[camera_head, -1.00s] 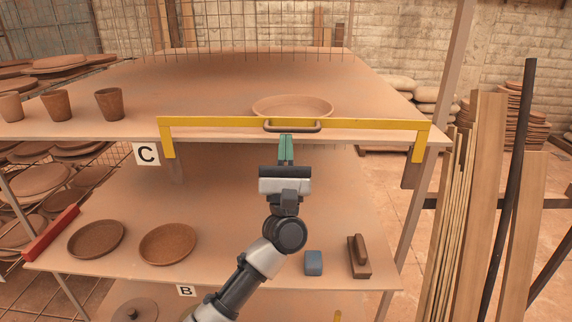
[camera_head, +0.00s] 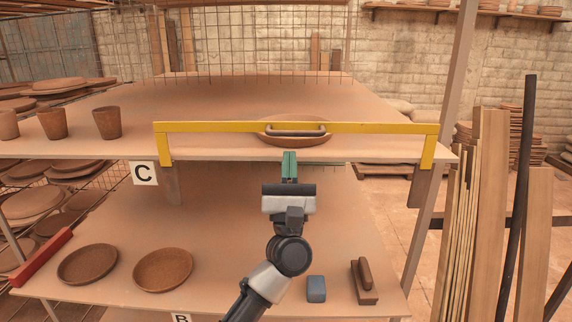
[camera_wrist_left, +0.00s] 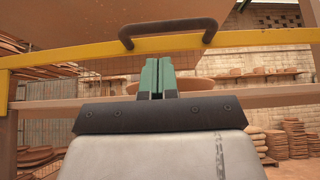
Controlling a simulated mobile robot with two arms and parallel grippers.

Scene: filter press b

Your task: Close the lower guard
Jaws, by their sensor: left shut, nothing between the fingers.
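A yellow guard (camera_head: 220,127) spans the front of the shelf marked C, with short legs bent down at both ends. Its dark handle (camera_head: 297,130) is at the middle of the bar. The bar shows above the shelf's front edge, across a round dish. In the left wrist view the guard's bar (camera_wrist_left: 75,54) and handle (camera_wrist_left: 168,27) cross above my fingers. My left gripper (camera_head: 290,154) has green fingers, shut and empty, pointing up just below the handle, apart from it in the picture. My right gripper is not in view.
The dish (camera_head: 280,141) and several cups (camera_head: 107,123) stand on the upper shelf (camera_head: 230,98). The shelf below (camera_head: 230,230) holds two dishes (camera_head: 163,270), a blue block (camera_head: 316,289) and a wooden float (camera_head: 364,280). Planks (camera_head: 490,200) lean at the right.

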